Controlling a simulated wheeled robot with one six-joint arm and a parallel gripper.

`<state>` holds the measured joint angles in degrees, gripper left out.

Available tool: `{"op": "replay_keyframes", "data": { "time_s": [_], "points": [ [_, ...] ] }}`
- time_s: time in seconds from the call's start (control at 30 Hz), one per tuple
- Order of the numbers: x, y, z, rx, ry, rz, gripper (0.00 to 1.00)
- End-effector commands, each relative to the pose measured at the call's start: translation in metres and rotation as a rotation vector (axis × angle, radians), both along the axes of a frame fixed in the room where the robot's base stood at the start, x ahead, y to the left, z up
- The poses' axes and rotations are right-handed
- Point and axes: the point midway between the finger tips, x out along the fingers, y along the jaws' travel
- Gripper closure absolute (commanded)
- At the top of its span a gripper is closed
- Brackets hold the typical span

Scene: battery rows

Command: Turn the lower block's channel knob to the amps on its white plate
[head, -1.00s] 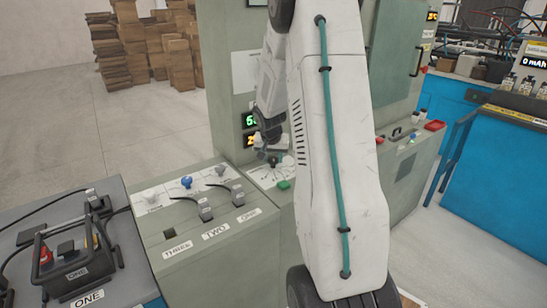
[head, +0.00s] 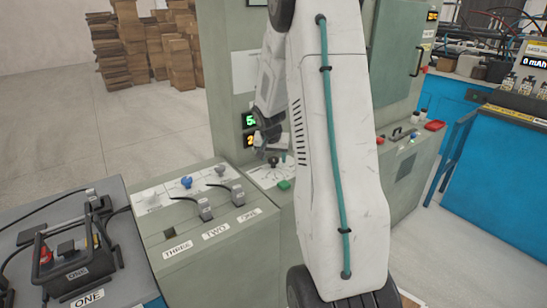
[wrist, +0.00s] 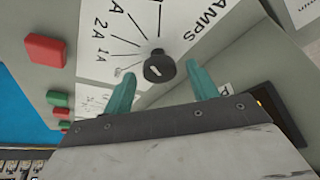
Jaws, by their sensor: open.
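A black knob (wrist: 158,67) with a pale mark sits on a white dial face (wrist: 97,68) printed AMPS, with lines to 1A, 2A and a further A mark. Its exact setting is hard to read. My gripper (wrist: 161,86) is open, its two teal fingers on either side of the knob's near side, with a gap to it on both sides. In the head view my wrist hangs over the sloped panel (head: 262,176) of the tall cabinet, and my arm hides part of it. I cannot make out a white plate giving the amps.
A red button (wrist: 45,51) and a green button (wrist: 57,97) lie left of the dial in the wrist view. A console (head: 212,262) labelled THREE, TWO, ONE with knobs and levers stands left of the panel. A battery (head: 72,268) sits further left. Blue benches stand right.

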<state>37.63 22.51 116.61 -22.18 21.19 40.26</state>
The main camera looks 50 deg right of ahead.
Motion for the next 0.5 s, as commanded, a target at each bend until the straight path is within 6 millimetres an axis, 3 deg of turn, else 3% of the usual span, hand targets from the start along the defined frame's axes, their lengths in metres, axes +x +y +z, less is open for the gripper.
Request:
{"op": "replay_keyframes", "data": {
  "time_s": [0.3,0.5],
  "points": [
    [-0.010,0.017,0.048,-0.002,-0.002,0.000,0.42],
    [-0.015,0.023,0.066,0.000,0.000,0.000,0.42]
  ]
}}
